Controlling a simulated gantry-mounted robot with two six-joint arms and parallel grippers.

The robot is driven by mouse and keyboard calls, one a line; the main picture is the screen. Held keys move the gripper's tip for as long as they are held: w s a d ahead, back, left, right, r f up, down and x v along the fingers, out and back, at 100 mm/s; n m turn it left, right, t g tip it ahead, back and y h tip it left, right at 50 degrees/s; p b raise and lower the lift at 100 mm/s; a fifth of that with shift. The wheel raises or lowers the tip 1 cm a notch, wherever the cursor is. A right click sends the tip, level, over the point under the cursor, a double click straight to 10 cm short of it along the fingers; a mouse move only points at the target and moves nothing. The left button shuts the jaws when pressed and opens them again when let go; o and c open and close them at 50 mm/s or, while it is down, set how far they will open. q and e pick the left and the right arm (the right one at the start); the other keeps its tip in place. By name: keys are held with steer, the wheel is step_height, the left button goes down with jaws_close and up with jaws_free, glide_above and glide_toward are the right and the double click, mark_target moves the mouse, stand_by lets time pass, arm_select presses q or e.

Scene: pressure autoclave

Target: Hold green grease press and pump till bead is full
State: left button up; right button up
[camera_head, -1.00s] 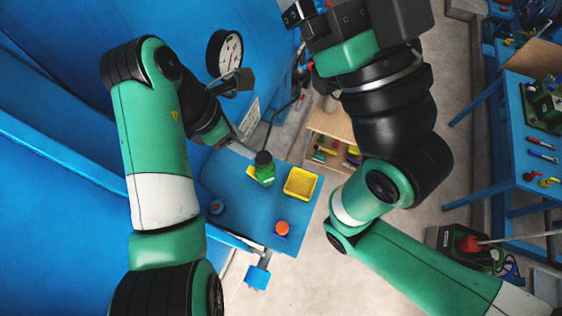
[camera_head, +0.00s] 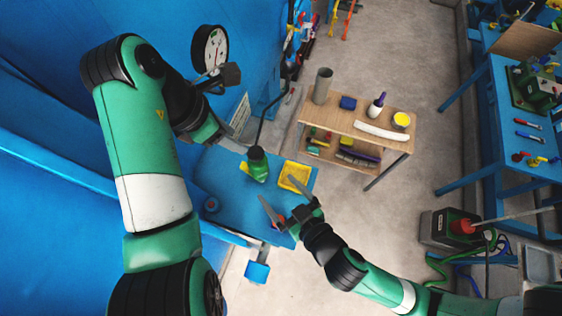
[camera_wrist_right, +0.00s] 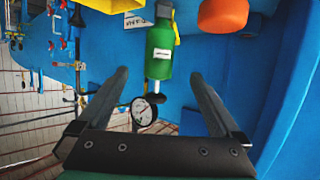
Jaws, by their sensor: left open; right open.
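The green grease press (camera_head: 257,170), a green bottle with a dark cap, stands on the blue table. In the right wrist view, it (camera_wrist_right: 159,52) shows with a white label, beyond and between the fingers. My left gripper (camera_head: 236,146) is open just left of the press; its fingertips are hard to make out, and I cannot tell if they touch it. My right gripper (camera_head: 287,187) is open and empty, right of the press and above the table, near the yellow tray. I cannot make out a bead.
The yellow tray (camera_head: 285,181) sits on the blue table (camera_head: 229,194). An orange-red round object (camera_wrist_right: 223,14) is near the table's front edge. A dial gauge (camera_head: 209,48) is on the blue wall. A wooden shelf (camera_head: 340,118) holds several items behind, with clear floor to its right.

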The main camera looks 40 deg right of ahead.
mark_target(264, 173)
steer(key=x, duration=1.1)
steer(key=shift+w+f, duration=0.2)
steer(key=shift+f, duration=0.1)
jaws_close()
